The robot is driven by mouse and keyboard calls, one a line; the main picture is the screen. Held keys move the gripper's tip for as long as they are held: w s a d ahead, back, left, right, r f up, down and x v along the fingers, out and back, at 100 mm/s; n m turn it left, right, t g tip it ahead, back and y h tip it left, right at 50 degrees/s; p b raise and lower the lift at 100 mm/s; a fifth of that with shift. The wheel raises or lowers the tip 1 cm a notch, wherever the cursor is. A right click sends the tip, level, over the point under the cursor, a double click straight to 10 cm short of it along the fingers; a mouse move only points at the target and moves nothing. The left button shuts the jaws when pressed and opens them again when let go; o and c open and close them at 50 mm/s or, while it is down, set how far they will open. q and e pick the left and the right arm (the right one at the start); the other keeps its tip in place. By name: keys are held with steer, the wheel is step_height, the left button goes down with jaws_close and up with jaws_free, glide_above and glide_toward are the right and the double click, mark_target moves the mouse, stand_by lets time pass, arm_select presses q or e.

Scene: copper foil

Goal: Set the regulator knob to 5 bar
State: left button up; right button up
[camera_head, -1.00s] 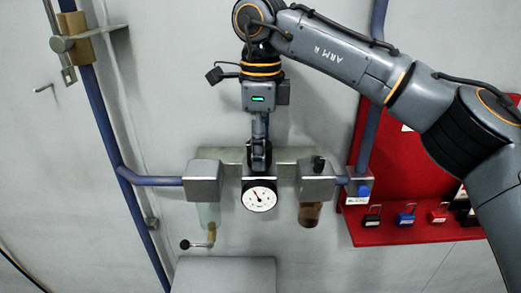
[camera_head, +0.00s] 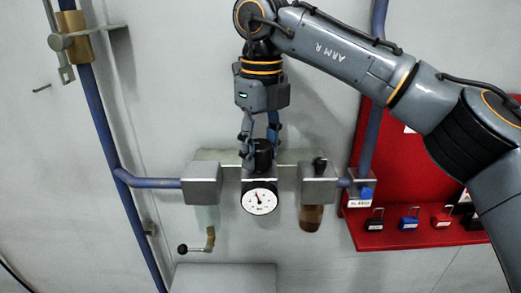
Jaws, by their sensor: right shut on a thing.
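The black regulator knob (camera_head: 263,160) stands on top of the regulator on the wall-mounted air unit. My right gripper (camera_head: 261,143) comes down from above, with one finger on each side of the knob, and is shut on it. The round white pressure gauge (camera_head: 260,198) faces out just below the knob. Its needle points up and slightly left. Its numbers are too small to read. My left gripper is not in view.
A grey block (camera_head: 203,183) with a clear bowl and a lever stands left of the gauge. Another block (camera_head: 319,184) with a brown bowl stands right. A red board (camera_head: 420,150) holds several padlocks. Blue pipes (camera_head: 105,130) run along the wall.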

mark_target(261, 144)
stand_by(0.4)
steer(key=o, duration=1.1)
steer(key=shift+o, duration=0.2)
step_height(261, 144, up, 12)
steer(key=shift+w, duration=0.1)
